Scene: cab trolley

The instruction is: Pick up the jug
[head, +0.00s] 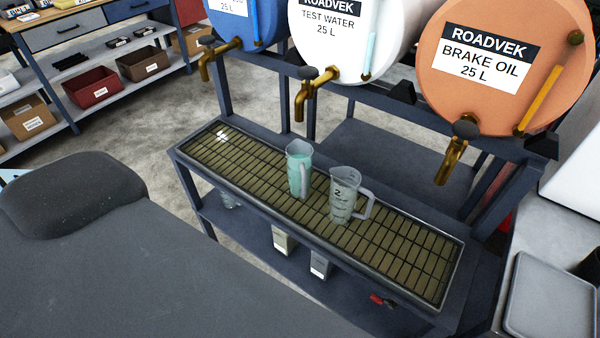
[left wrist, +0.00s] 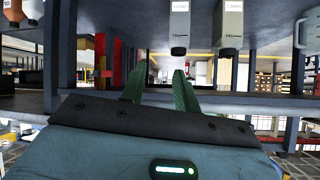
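Two clear jugs stand upright on the slatted drip tray (head: 400,262) in the head view. The left jug (head: 298,170) holds pale teal liquid. The right jug (head: 342,200) has dark measuring marks, a handle on its right side and looks empty. They stand close together, below and in front of the barrel taps. Neither gripper shows in the head view. In the left wrist view, my left gripper (left wrist: 160,78) has two green fingers apart with nothing between them. That view looks upside down. My right gripper is not in view.
Blue, white (head: 345,40) and orange (head: 500,65) barrels with brass taps (head: 452,160) overhang the tray's back. Bottles (head: 320,264) stand on the shelf below. The left wrist view shows two bottles (left wrist: 228,22) and a handled container (left wrist: 308,32) at the top. A grey tray (head: 550,297) lies at right.

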